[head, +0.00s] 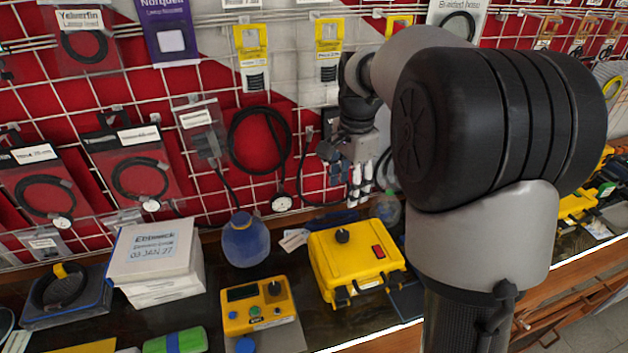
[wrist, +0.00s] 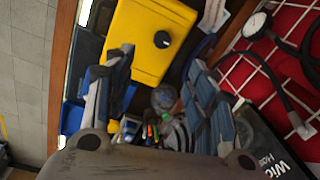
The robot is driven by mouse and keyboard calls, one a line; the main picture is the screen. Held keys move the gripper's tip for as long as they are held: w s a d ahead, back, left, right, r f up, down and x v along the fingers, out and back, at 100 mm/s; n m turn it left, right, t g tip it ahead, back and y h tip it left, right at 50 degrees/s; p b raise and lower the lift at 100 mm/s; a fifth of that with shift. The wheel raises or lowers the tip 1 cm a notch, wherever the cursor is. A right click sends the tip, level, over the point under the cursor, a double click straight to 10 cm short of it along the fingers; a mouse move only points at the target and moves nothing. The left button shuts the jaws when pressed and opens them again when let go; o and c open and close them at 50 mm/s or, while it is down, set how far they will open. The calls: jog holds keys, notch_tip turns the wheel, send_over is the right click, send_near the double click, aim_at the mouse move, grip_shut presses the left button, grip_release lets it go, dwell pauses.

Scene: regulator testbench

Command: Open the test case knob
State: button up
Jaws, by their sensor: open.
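The yellow test case (head: 325,270) stands on the counter with a black knob (head: 342,235) on its top face and a red switch to the knob's right. In the wrist view the case (wrist: 140,22) lies at the upper middle, with its knob (wrist: 162,39) clear to see. My gripper (head: 357,198) hangs above and slightly right of the knob, apart from it. In the wrist view my gripper (wrist: 160,60) has its two fingers spread wide with nothing between them. The case's latches face the front edge.
A smaller yellow device (head: 256,307) with buttons and a blue round bottle (head: 245,243) stand left of the case. White boxes (head: 155,255) are farther left. A clear bottle (head: 386,208) stands behind the case. Hoses and packages hang on the wire grid wall behind.

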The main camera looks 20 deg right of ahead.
aim_at(342, 234)
jog(key=shift+m, duration=0.4)
jog(key=f+b, duration=0.1)
jog(key=f, duration=0.5)
jog(key=w+f+b, duration=0.1)
jog(key=f+b, duration=0.1)
jog(key=f, duration=0.4)
jog(key=w+f+b, duration=0.1)
jog(key=f, duration=0.5)
jog(key=shift+d+b, duration=0.3)
jog(key=shift+b, duration=0.1)
jog(key=shift+c, duration=0.6)
jog(key=c, duration=1)
